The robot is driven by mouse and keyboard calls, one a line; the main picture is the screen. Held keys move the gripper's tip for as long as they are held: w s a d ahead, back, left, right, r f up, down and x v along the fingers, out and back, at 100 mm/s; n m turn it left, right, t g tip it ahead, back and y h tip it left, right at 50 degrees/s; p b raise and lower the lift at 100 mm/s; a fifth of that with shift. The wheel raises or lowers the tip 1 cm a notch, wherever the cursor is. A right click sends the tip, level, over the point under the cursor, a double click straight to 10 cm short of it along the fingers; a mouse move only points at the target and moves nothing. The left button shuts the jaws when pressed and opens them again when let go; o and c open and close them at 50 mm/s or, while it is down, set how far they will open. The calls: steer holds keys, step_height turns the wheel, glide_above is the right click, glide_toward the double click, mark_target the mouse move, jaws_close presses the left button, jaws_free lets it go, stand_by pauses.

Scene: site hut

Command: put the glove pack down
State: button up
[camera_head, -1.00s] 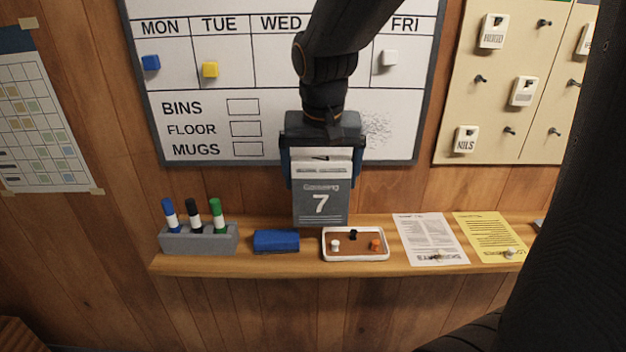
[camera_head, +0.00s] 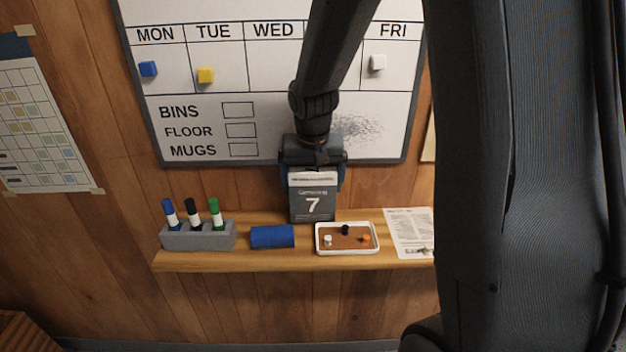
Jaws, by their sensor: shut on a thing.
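The glove pack (camera_head: 312,203) is a grey packet with a pale top and a white "7" on its front. My gripper (camera_head: 313,174) is shut on its upper part and holds it upright, fingers down. The pack is just above or at the back of the wooden shelf (camera_head: 290,264), behind the gap between the blue block and the white tray. I cannot tell whether its lower edge touches the shelf.
On the shelf stand a grey holder (camera_head: 198,238) with three markers, a blue eraser-like block (camera_head: 272,237), a white-rimmed tray (camera_head: 347,252) with small pegs, and a paper sheet (camera_head: 408,228). A whiteboard (camera_head: 200,105) hangs behind. My arm hides the right side.

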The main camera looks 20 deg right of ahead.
steer(key=shift+f, duration=0.25)
steer(key=o, duration=0.9)
steer(key=shift+r, duration=0.1)
